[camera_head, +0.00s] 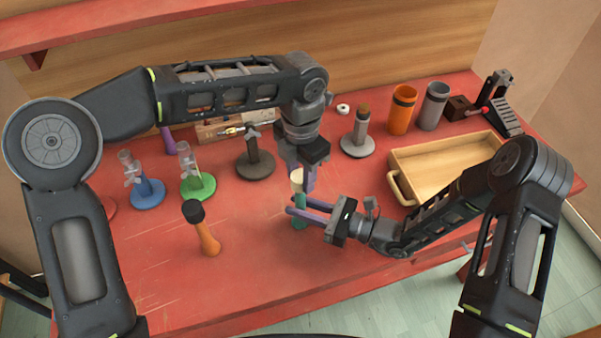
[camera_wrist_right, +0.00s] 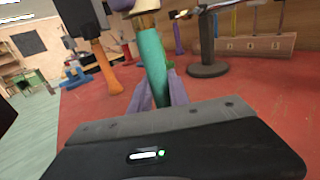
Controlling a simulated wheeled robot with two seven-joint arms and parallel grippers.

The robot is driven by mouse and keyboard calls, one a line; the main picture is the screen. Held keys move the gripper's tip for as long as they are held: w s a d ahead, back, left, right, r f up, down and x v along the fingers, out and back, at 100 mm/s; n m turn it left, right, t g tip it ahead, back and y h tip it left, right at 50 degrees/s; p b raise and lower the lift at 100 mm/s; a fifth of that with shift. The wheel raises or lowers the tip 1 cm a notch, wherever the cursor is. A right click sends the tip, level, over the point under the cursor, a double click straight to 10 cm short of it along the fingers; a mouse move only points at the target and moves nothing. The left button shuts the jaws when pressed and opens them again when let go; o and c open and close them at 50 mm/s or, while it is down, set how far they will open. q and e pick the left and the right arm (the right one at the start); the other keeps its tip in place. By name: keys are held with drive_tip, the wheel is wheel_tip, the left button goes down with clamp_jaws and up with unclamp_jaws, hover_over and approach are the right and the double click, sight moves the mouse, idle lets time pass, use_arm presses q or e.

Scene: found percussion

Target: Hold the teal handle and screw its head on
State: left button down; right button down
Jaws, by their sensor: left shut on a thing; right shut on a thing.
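The teal handle (camera_head: 299,223) stands upright near the middle of the red table, between the purple fingers of my right gripper (camera_head: 291,204), which is shut on it. In the right wrist view the teal handle (camera_wrist_right: 152,62) rises between the fingers, leaning slightly. The cream head (camera_head: 296,177) is at the top of the handle. My left gripper (camera_head: 303,178) comes down from above and is shut on the head, partly hiding it. In the right wrist view the head (camera_wrist_right: 146,4) is cut off by the top edge. Whether its thread is engaged cannot be seen.
An orange-handled mallet with a black head (camera_head: 207,236) stands to the left. Behind are blue (camera_head: 148,193), green (camera_head: 198,187), dark (camera_head: 255,168) and grey (camera_head: 358,148) stands. A wooden tray (camera_head: 395,160) and orange cup (camera_head: 402,110) are at right. The front table is clear.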

use_arm(q)
drive_tip(key=shift+m, duration=0.3)
drive_tip(key=c, duration=0.9)
unclamp_jaws()
drive_tip(key=shift+c, duration=0.2)
drive_tip(key=shift+w+r, duration=0.1)
drive_tip(key=shift+c, duration=0.3)
